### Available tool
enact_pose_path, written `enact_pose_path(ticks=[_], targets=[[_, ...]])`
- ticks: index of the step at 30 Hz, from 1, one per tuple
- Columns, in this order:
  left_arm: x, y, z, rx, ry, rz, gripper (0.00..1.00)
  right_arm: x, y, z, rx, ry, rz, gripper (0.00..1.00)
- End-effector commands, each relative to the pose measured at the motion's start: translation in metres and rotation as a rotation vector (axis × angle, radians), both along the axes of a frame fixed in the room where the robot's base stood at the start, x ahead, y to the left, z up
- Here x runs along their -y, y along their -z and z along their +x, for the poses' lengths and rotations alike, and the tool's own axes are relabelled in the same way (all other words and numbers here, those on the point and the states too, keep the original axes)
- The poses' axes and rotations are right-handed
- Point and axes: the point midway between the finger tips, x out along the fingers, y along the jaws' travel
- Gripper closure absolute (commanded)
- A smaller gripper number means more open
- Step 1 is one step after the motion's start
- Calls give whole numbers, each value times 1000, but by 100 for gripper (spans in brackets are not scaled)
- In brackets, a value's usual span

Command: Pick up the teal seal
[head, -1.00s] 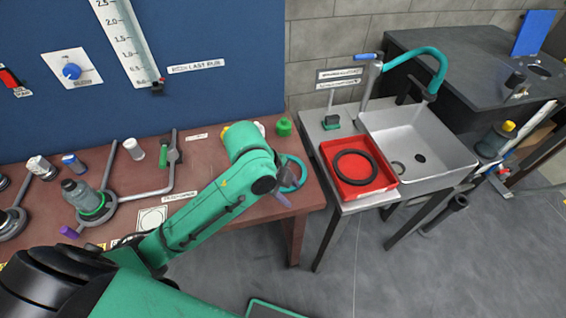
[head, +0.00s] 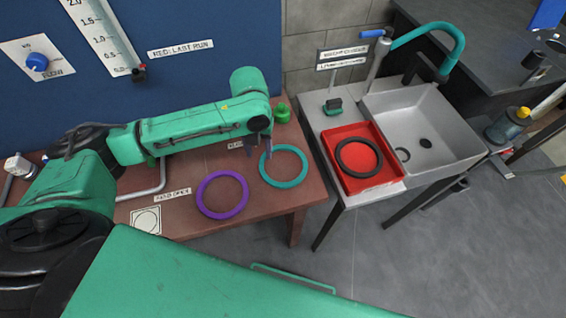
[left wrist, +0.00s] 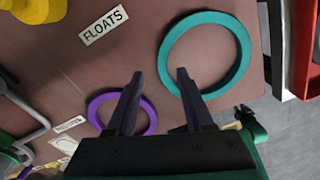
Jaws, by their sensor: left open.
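The teal seal (head: 304,165) is a flat ring lying on the brown bench near its right end. It also shows in the left wrist view (left wrist: 246,52), just beyond and to the right of my fingertips. My left gripper (head: 258,143) is open and empty, above the bench beside the ring's upper left edge. In the left wrist view its two dark fingers (left wrist: 160,74) are spread, with the right fingertip close to the ring's lower left edge. I cannot tell the exact height, and I see no hold on the ring. My right gripper is not in view.
A purple ring (head: 222,213) lies on the bench to the left of the teal one. A green weight (head: 282,112) stands behind. To the right, a red tray (head: 391,184) with a black ring (head: 358,173) sits beside a sink (head: 462,150).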

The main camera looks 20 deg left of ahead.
Motion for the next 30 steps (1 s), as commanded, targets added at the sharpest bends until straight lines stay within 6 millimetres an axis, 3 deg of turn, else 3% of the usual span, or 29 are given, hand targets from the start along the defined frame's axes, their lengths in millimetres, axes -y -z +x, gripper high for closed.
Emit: enact_pose_path(ticks=[6, 12, 13, 16, 17, 30], targets=[[3, 36, -1, -2, 1, 0, 48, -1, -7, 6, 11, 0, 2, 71], [3, 38, -1, 1, 1, 0, 48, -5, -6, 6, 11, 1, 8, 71], [3, 38, -1, 1, 1, 0, 55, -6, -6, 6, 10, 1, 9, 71], [3, 38, -1, 0, 1, 0, 94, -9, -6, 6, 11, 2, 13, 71], [3, 38, -1, 0, 1, 0, 100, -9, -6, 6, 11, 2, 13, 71], [3, 30, 0, 1, 0, -1, 100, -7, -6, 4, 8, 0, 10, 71]])
